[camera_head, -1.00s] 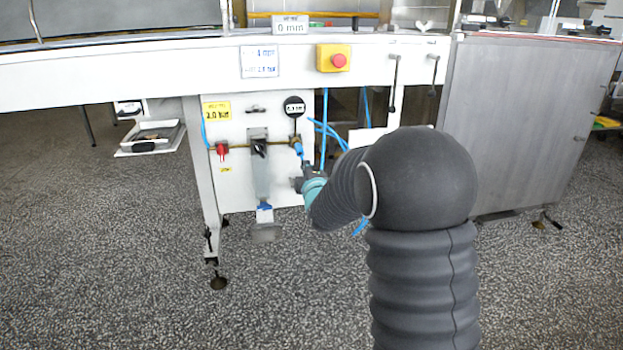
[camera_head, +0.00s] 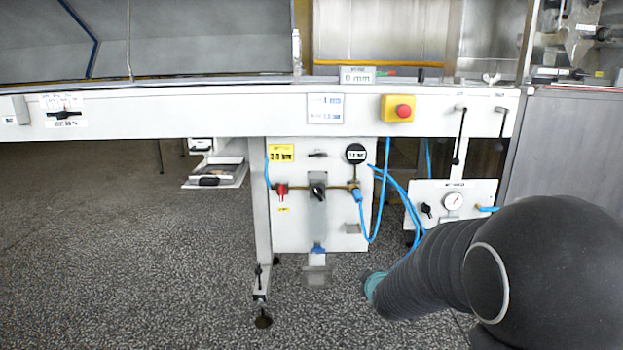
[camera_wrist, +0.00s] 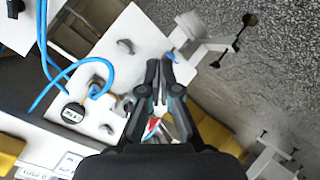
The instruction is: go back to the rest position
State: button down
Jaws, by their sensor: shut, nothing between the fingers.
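My gripper (camera_wrist: 160,75) shows in the wrist view with its dark fingers together and nothing held between them. It points toward the white valve panel (camera_wrist: 150,35) under the machine, which appears tilted there. In the head view my sleeved arm reaches in from the lower right, and the gripper itself is hidden behind it. The white panel (camera_head: 340,225) carries a red valve (camera_head: 282,190), a black knob (camera_head: 318,192), a round black gauge (camera_head: 356,153) and a yellow label (camera_head: 281,153). My arm is apart from these in the picture.
The machine's long white beam (camera_head: 220,115) runs across, with a red emergency button (camera_head: 403,111) on a yellow box. A second panel with a dial gauge (camera_head: 452,201) stands right of blue hoses (camera_head: 386,190). A leg (camera_head: 262,240) stands on open speckled floor (camera_head: 150,270).

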jog(key=s+r+m+g+p, duration=0.35)
jog(key=s+m+g, duration=0.4)
jog(key=s, duration=1.35)
jog(key=s+r+m+t+p, duration=0.1)
jog(key=s+r+p, duration=0.3)
jog(key=s+r, duration=0.9)
jog(key=shift+s+r+m+p, duration=0.3)
jog(key=shift+r+m, duration=0.2)
jog(key=shift+m, duration=0.25)
